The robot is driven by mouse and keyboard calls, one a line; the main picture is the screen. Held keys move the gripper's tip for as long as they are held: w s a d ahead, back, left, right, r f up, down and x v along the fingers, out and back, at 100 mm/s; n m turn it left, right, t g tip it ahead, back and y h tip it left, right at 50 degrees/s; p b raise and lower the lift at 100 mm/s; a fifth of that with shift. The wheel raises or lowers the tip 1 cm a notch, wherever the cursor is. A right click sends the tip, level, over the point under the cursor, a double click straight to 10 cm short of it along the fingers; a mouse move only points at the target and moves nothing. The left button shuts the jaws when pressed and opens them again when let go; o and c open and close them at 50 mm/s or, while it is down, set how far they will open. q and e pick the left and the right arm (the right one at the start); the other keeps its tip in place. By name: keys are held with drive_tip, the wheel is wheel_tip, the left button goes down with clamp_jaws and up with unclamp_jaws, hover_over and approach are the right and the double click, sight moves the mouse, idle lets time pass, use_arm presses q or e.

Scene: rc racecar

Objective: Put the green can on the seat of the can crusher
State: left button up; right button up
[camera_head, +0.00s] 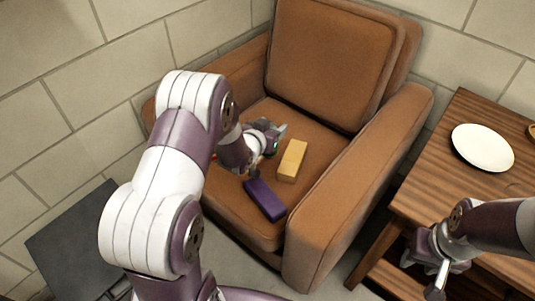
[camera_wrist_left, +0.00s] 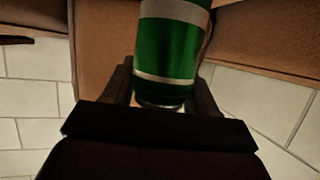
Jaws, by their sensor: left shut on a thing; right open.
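The green can (camera_wrist_left: 172,48) has pale bands and sits between the two fingers of my left gripper (camera_wrist_left: 163,88) in the left wrist view. My left gripper (camera_head: 270,137) is shut on it. In the head view this gripper is over the seat of a brown armchair (camera_head: 335,45), and only a small bit of green shows there. I cannot tell whether the can touches the cushion. My right gripper (camera_head: 424,277) is open, at the lower right beside the wooden table. I cannot make out a can crusher in either view.
A yellow block (camera_head: 292,160) and a purple block (camera_head: 265,199) lie on the armchair seat close to my left gripper. A white plate (camera_head: 482,147) is on the wooden table (camera_head: 425,185) at the right. A dark grey flat surface (camera_head: 75,240) is at the lower left.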

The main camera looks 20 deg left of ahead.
use_arm(q)
wheel_tip(320, 180, down, 9)
drive_tip(key=b, duration=0.3)
drive_tip(key=shift+f+b, duration=0.1)
drive_tip(key=shift+b, duration=0.25)
drive_tip(key=o, duration=1.1)
